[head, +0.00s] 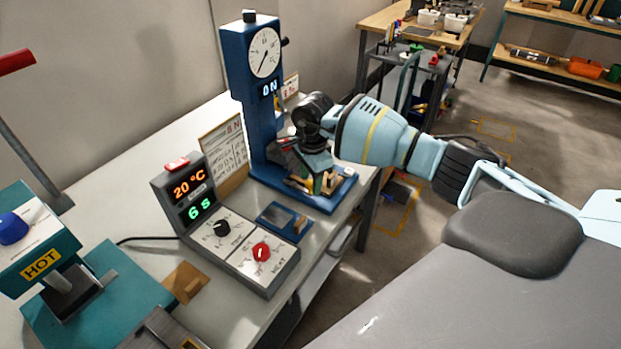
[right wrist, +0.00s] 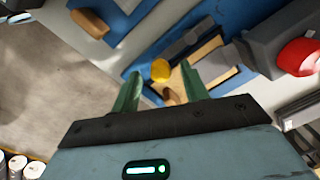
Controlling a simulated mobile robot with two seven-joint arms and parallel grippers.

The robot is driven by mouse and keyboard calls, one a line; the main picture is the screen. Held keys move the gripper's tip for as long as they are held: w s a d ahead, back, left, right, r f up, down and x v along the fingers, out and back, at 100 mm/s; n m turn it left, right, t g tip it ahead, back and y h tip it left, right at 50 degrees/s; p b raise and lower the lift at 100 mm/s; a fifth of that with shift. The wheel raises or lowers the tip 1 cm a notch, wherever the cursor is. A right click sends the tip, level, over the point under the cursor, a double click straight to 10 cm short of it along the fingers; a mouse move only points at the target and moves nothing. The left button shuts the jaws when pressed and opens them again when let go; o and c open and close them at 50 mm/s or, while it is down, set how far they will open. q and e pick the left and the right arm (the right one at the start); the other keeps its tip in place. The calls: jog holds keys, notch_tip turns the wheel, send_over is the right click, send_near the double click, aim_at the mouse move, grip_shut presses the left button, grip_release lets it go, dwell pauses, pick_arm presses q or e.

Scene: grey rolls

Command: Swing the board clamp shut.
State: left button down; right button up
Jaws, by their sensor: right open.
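My right gripper (head: 322,178) reaches in from the right and is low over the blue base (head: 333,200) of the dial press. In the right wrist view its two green fingers (right wrist: 160,88) are apart with nothing gripped. A yellow knob (right wrist: 160,70), which looks like part of the board clamp, shows in the gap between the fingertips. A tan board (right wrist: 200,62) and a dark grey block lie beside it on the blue base. I cannot tell whether the fingers touch the knob, and the gripper partly hides the clamp in the head view. My left gripper is not in view.
The blue press column (head: 258,105) with its dial stands just left of my gripper. A grey control box (head: 240,250) with red knob and displays is nearer on the bench. A teal heat press (head: 80,300) stands at lower left. Floor is open beyond the bench's right edge.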

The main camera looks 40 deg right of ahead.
jog(key=shift+f, duration=0.2)
jog(key=shift+c, duration=0.3)
grip_shut()
